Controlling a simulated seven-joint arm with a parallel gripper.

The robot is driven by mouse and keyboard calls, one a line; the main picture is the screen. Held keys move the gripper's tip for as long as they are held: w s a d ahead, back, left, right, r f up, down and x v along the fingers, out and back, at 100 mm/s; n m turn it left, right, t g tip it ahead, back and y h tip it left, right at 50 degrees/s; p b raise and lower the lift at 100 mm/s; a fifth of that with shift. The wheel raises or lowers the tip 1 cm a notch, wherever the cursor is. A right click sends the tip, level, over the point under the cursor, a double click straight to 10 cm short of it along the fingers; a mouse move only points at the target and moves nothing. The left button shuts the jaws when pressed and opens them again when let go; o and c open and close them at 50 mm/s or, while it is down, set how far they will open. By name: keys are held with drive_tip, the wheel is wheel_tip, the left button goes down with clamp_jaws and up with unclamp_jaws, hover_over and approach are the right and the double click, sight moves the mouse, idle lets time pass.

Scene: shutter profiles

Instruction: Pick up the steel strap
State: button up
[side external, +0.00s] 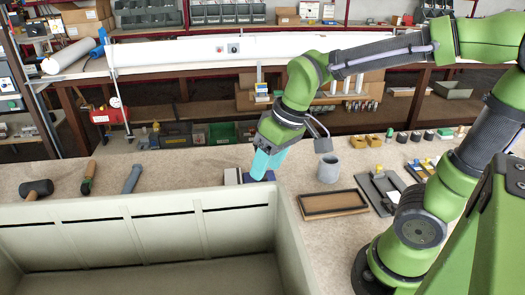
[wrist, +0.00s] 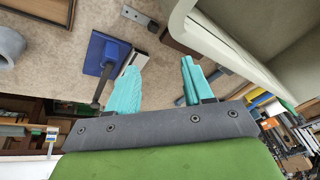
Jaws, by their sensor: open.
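My gripper (wrist: 158,66) has two turquoise fingers spread apart, with nothing visible between them. In the side view my gripper (side external: 260,176) points down close to the worktop, just behind the rim of the big pale bin. A short pale metal strip with dark spots (wrist: 139,17) lies in the wrist view beyond the left fingertip, beside a blue plate with a dark handle (wrist: 105,53). It looks like the steel strap, but I cannot be certain. In the side view I cannot make out the strip; the fingers cover part of that spot.
The pale bin (side external: 140,210) fills the front left; its rim (wrist: 225,50) shows close to the right finger. A brown block (wrist: 185,38) lies near that rim. A grey mug (side external: 328,169) and a brown tray (side external: 333,203) stand to the right. A mallet (side external: 37,187) lies far left.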

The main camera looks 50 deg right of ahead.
drive_tip(key=w+a+f+n+g+h, duration=0.2)
drive_tip(key=w+f+n+g, duration=0.1)
drive_tip(key=w+n, duration=0.55)
drive_tip(key=shift+n, duration=0.55)
drive_tip(key=f, duration=0.3)
drive_tip(key=s+f, duration=0.1)
drive_tip(key=f, duration=0.6)
drive_tip(key=shift+s+d+f, duration=0.25)
drive_tip(key=shift+s+f, duration=0.1)
drive_tip(key=shift+w+a+f, duration=0.1)
drive_tip(key=shift+w+f, duration=0.05)
drive_tip(key=shift+f, duration=2.9)
drive_tip(key=shift+c, duration=0.3)
clamp_jaws()
